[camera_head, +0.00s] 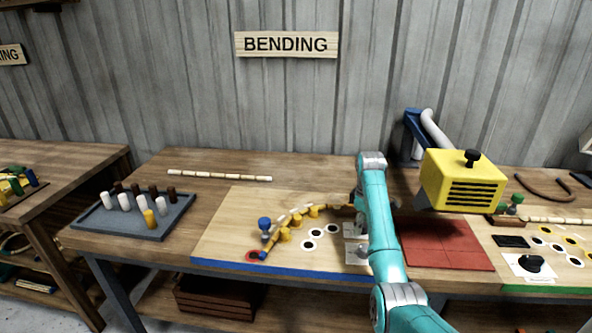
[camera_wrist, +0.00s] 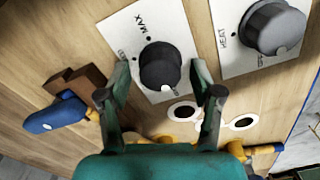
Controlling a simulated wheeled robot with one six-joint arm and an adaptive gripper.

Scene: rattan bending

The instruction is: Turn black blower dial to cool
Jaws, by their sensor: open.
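The black dial (camera_wrist: 160,68) sits on a white plate (camera_wrist: 126,36) marked MAX in the wrist view. A second label left of it is too small to read for sure. A pale mark shows at the dial's lower rim. My gripper (camera_wrist: 160,66) is open, its two fingers on either side of the black dial in the picture; I see no clear contact. A larger grey dial (camera_wrist: 273,28) on a neighbouring plate marked HEAT lies to the right. In the head view my arm covers most of these plates (camera_head: 354,248).
A yellow blower head (camera_head: 463,180) hangs over a red mat (camera_head: 445,243), right of my arm. Another black dial (camera_head: 531,263) is on the right-hand board. Yellow pegs, a blue-topped peg (camera_head: 265,224) and a rattan strip stand left. A grey peg tray (camera_head: 135,222) is farther left.

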